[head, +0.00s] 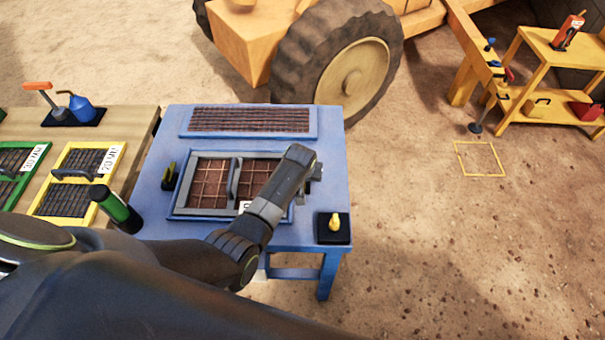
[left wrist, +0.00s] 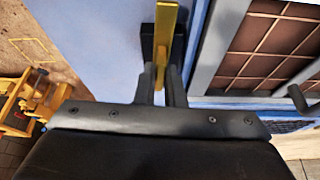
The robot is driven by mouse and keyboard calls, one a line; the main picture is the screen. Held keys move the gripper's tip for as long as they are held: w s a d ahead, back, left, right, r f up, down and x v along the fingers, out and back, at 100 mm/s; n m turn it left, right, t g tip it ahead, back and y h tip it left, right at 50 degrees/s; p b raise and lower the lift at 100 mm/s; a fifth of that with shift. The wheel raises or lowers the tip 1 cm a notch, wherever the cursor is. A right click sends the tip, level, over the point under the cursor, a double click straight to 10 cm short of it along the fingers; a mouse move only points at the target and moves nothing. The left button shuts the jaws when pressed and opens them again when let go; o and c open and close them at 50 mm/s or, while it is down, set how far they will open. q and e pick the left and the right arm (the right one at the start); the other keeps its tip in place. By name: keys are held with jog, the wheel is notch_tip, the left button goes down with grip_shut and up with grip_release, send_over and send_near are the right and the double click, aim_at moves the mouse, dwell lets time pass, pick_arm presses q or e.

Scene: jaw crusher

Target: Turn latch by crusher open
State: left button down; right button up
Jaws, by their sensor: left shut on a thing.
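A blue table (head: 325,140) carries a grey-framed screen (head: 215,180) with a rust-brown mesh and a dark handle. A latch with a yellow lever (left wrist: 168,25) on a black base (left wrist: 147,42) stands beside the frame in the left wrist view. My left gripper (head: 316,172) reaches over the screen to its right side, and in the left wrist view its fingers (left wrist: 163,88) are closed around the lever's near end. In the head view the gripper mostly hides this latch. Another yellow-and-black latch (head: 169,177) stands left of the frame. My right gripper is not seen.
A yellow knob on a black pad (head: 333,228) sits at the table's front right corner. Green and yellow framed screens (head: 45,205) lie on the wooden table at left. A large wheel (head: 350,65) stands behind. Open ground lies to the right.

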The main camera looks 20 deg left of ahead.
pick_arm(q)
jog(key=shift+n, duration=0.6)
jog(key=c, duration=1.5)
grip_release()
jog(key=shift+s+r+p, duration=0.15)
jog(key=shift+r+p, duration=0.4)
jog(key=shift+p, duration=0.2)
jog(key=p+v, duration=0.2)
jog(key=v, duration=0.3)
jog(key=p+v, duration=0.3)
jog(key=v, duration=0.3)
jog(key=p+v, duration=0.2)
jog(key=v, duration=0.3)
jog(key=shift+d+r, duration=0.1)
jog(key=shift+d, duration=0.2)
